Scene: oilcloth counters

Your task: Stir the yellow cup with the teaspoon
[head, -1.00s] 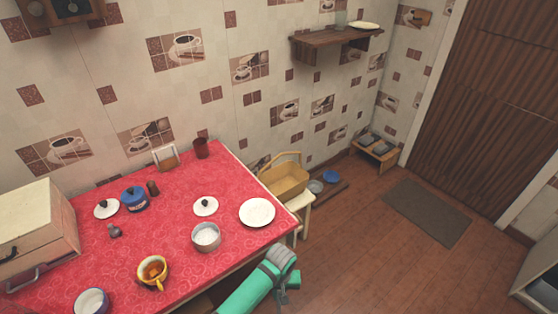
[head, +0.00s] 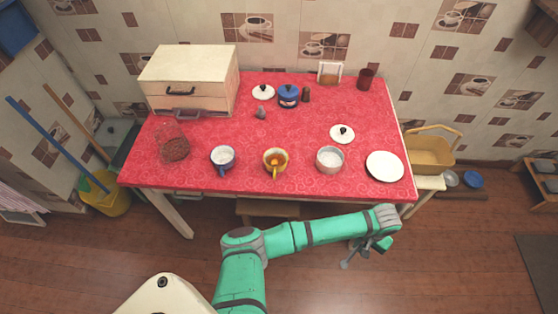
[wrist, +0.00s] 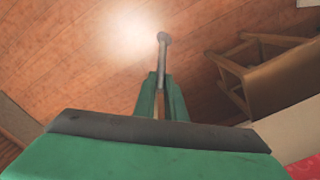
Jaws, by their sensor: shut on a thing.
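The yellow cup (head: 268,166) stands upright near the front edge of the red-covered table (head: 300,190), with a brownish content inside and its handle toward me. My gripper (head: 367,246) is out over the floor, in front of the table and to the right of the cup, well apart from it. It is shut on the teaspoon (head: 347,263), a thin grey metal piece that juts from the jaws. In the wrist view the teaspoon (wrist: 162,55) points away between the green fingers (wrist: 161,100), its rounded end over the floor.
A glass jar (head: 172,138) and drawer box (head: 188,85) are at left. A basket (head: 430,154) sits on a stool at right.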

